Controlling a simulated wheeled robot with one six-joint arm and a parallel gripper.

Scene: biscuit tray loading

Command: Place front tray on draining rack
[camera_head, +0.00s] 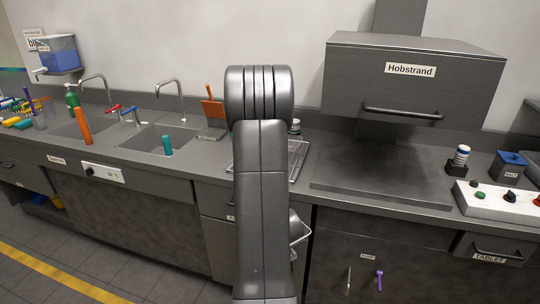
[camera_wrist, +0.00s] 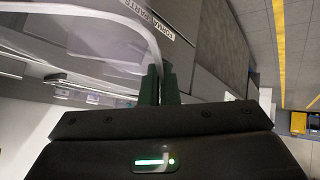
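In the wrist view, my gripper (camera_wrist: 159,78) has its two dark green fingers close together around the pale rim of a see-through tray (camera_wrist: 112,13). The tray spreads across the upper left of that view. In the head view, a light-edged corner, apparently of this tray (camera_head: 300,232), shows right of my arm, in front of the counter and below its top. My arm hides the gripper and the rest of the tray there. A metal-framed rack, likely the draining rack (camera_head: 297,158), lies on the counter behind my arm; its middle is hidden.
Left of the rack are a sink (camera_head: 150,140) with a teal object, and an orange-handled tool (camera_head: 212,106). A grey hooded Hobstrand machine (camera_head: 415,85) stands right. A white control panel (camera_head: 500,200) is at far right. A small container stands behind the rack, partly hidden.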

